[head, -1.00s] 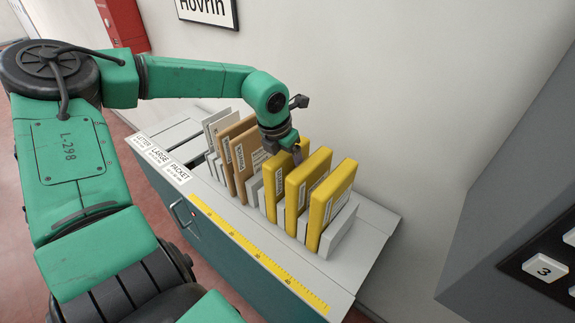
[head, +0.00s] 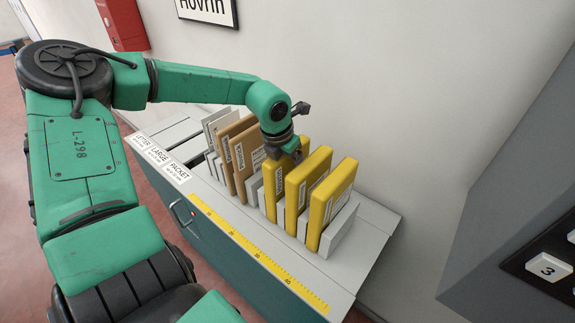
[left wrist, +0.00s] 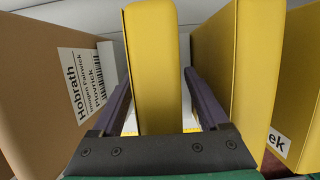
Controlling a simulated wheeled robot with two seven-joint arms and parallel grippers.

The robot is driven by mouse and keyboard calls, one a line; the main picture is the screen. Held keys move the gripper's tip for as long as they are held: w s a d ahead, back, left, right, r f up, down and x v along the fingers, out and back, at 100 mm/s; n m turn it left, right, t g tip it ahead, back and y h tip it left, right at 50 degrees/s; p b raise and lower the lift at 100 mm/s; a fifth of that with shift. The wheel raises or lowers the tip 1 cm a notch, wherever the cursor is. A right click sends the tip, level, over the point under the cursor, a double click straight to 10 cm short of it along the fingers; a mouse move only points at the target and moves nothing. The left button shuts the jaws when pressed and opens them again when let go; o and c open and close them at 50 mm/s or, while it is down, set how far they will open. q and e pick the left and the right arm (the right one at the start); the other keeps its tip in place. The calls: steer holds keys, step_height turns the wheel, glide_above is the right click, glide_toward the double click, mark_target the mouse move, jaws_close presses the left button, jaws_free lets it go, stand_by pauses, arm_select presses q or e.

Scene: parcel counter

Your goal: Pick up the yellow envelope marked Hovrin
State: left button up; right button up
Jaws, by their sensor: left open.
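Three yellow envelopes stand upright in the rack on the counter: the left one (head: 269,192), the middle one (head: 294,198) and the right one (head: 330,205). Their labels are too small to read in the head view. My left gripper (head: 291,153) is at the top of the left yellow envelope. In the left wrist view, my left gripper (left wrist: 160,95) is open, with one finger on each side of a yellow envelope (left wrist: 153,60), whose label is hidden. My right gripper is not in view.
A brown envelope marked Hobrath (left wrist: 45,75) stands close left of the fingers. Brown envelopes (head: 240,158) and white ones (head: 213,125) fill the rack's left part. Grey dividers (head: 340,230) separate slots. A wall sign (head: 207,8) reads Hovrin. A grey keypad unit (head: 500,220) stands right.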

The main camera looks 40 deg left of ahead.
arm_select(q)
steer(key=shift+f, duration=0.1)
stand_by(0.4)
jaws_close()
stand_by(1.3)
